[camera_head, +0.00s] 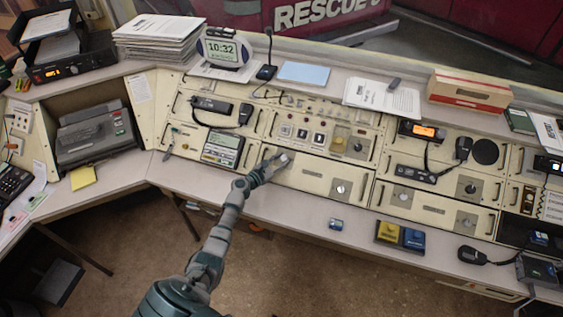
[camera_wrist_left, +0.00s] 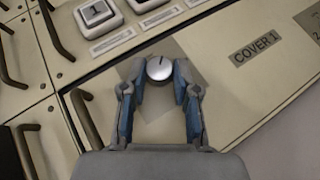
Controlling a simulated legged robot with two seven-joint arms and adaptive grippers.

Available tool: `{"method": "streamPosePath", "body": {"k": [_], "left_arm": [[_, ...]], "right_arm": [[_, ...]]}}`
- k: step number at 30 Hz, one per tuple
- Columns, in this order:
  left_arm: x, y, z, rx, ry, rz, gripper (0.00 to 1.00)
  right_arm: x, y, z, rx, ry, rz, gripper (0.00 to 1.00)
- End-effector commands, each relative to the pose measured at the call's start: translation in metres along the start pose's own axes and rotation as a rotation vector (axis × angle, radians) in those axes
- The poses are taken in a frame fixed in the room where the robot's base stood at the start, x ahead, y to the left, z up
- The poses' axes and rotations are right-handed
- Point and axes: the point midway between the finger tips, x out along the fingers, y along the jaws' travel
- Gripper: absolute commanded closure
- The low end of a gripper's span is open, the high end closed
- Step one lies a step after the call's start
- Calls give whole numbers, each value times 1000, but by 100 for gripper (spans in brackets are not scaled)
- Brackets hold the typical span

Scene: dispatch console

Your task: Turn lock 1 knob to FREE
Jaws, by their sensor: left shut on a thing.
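The lock 1 knob (camera_wrist_left: 159,68) is a round silver knob with a dark pointer line, on a grey plate at the corner of the panel labelled COVER 1 (camera_wrist_left: 257,49). My left gripper (camera_wrist_left: 159,77) is shut on this knob, one blue-grey finger on each side. In the head view my left gripper (camera_head: 279,160) reaches the left end of the cream cover panel (camera_head: 310,178) and mostly hides the knob. The pointer line points up and slightly right in the wrist view. No FREE mark is readable. My right gripper is not in view.
A similar silver knob (camera_head: 341,189) sits at the right end of the same panel. Square switches (camera_wrist_left: 97,13) lie just above the gripper, and a dark handle (camera_wrist_left: 85,118) stands to its left.

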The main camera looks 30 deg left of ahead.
Motion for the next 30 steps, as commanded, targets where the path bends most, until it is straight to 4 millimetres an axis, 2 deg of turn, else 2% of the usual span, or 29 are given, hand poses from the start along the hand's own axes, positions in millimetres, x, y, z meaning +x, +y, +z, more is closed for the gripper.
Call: {"method": "streamPosePath", "body": {"k": [16, 17, 19, 20, 30], "left_arm": [[-1, 0, -2, 16, 1, -24, 100], [-1, 0, -2, 16, 1, -24, 65], [-1, 0, -1, 16, 1, -24, 48], [-1, 0, -1, 16, 1, -24, 45], [-3, 0, -1, 16, 0, -24, 45]], "right_arm": [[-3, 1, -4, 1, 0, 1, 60], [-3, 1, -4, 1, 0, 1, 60], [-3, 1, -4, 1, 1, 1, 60], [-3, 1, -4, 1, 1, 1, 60], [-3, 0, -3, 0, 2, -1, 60]]}}
